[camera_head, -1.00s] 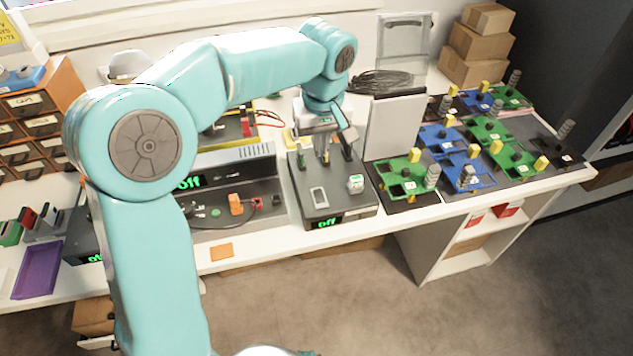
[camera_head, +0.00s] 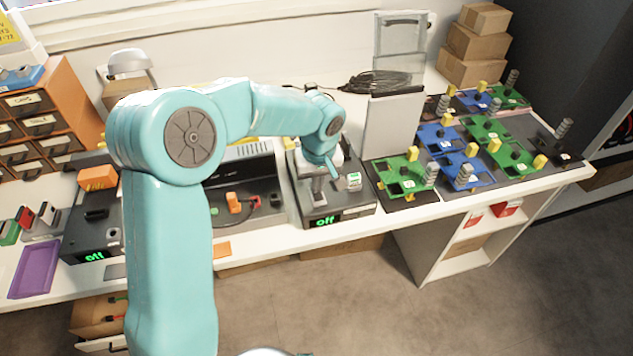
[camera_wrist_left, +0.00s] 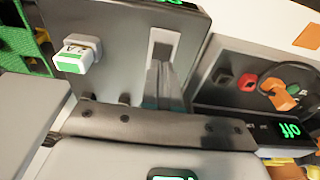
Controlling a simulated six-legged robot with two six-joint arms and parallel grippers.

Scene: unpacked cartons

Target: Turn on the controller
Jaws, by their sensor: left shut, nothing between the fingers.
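A dark grey box (camera_head: 345,214) with a green "off" display stands at the front of the bench in the head view; I take it as the controller. Its top carries a pale rectangular switch (camera_wrist_left: 165,42) and a white block with a green label (camera_head: 353,181), which also shows in the left wrist view (camera_wrist_left: 75,52). My left gripper (camera_head: 318,198) points down over the switch, shut and empty. In the left wrist view its fingertips (camera_wrist_left: 160,72) are at the switch's edge; whether they touch is unclear. The gripper hides most of the switch in the head view. My right gripper is not in view.
To the left are a wider unit (camera_head: 270,205) with an orange plug and another box (camera_head: 90,245) reading "off". Green and blue fixtures (camera_head: 400,178) stand close on the right. A tall grey panel (camera_head: 392,125) stands behind. A purple tray (camera_head: 35,268) lies far left.

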